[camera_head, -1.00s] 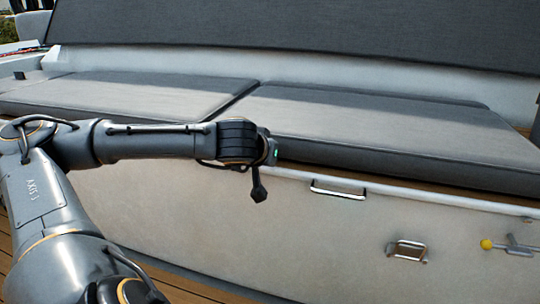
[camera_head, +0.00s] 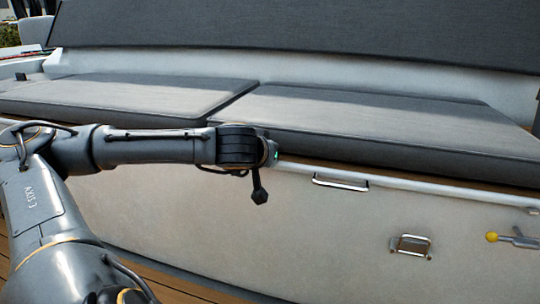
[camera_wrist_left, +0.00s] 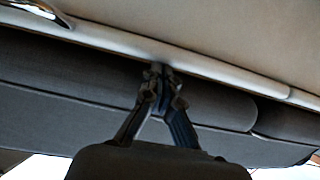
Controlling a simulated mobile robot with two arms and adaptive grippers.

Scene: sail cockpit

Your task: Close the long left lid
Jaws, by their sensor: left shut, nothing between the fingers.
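A long bench runs across the head view, with a grey left cushion (camera_head: 125,97) and a grey right cushion (camera_head: 390,135) on top. Both lie flat on the bench, with a thin gap between them. Which part is the long left lid I cannot tell for certain; no raised lid shows. My left arm reaches in from the left to the bench's front edge. In the left wrist view my left gripper (camera_wrist_left: 163,75) is shut and empty, its fingertips close to the white rim (camera_wrist_left: 190,62) beside the dark cushion. Contact is unclear. My right gripper is out of view.
The white bench front (camera_head: 250,225) has a chrome handle (camera_head: 341,182) near its top and a metal latch (camera_head: 411,245) below. A dark backrest (camera_head: 300,32) stands behind the cushions.

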